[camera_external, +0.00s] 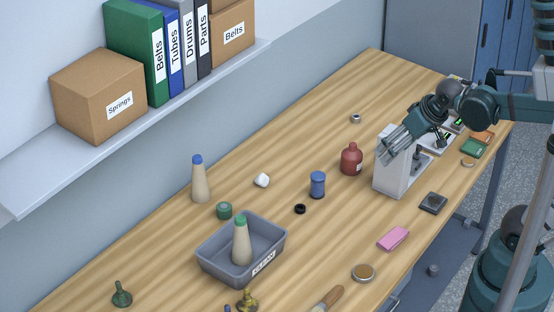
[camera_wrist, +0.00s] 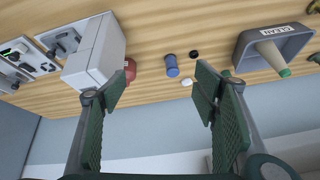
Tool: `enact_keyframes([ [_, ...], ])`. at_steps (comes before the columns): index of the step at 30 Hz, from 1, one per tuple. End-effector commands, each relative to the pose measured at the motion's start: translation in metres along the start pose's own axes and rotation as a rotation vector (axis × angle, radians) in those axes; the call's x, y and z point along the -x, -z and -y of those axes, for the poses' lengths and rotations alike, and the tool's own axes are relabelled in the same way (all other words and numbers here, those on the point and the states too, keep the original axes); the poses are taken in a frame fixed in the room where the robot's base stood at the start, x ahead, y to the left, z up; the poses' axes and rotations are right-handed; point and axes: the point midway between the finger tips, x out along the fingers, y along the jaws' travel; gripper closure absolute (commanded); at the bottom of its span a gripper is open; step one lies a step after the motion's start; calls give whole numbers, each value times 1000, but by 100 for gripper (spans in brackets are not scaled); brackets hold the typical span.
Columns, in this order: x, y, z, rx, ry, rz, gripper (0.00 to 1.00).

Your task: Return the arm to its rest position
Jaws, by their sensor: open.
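My gripper (camera_external: 396,144) is at the right of the external view, raised beside and above the grey-white machine box (camera_external: 388,176) on the bench. In the wrist view my gripper (camera_wrist: 162,84) has its two green pads wide apart, with nothing between them. The grey tray (camera_external: 214,263) stands on the bench, well away from my gripper. A beige cone with a green top (camera_external: 241,242) stands upright in it. The tray (camera_wrist: 241,52) also shows at the upper right of the wrist view.
A red bottle (camera_external: 351,160) and a blue spool (camera_external: 317,186) stand near the machine. A blue-topped cone (camera_external: 199,182) stands by the wall. A pink block (camera_external: 393,238) lies near the front edge. A shelf (camera_external: 38,190) with boxes and binders runs along the wall.

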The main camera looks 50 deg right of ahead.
Motion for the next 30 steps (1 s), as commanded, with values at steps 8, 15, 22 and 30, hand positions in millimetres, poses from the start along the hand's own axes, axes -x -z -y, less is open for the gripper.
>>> enact_keyframes([
  [8, 9, -37, 3, 139, 21, -52, 40],
  [15, 12, -57, 4, 220, 30, -83, 40],
  [22, 12, -61, 5, 240, 32, -91, 40],
  [30, 12, -61, 5, 240, 32, -91, 40],
])
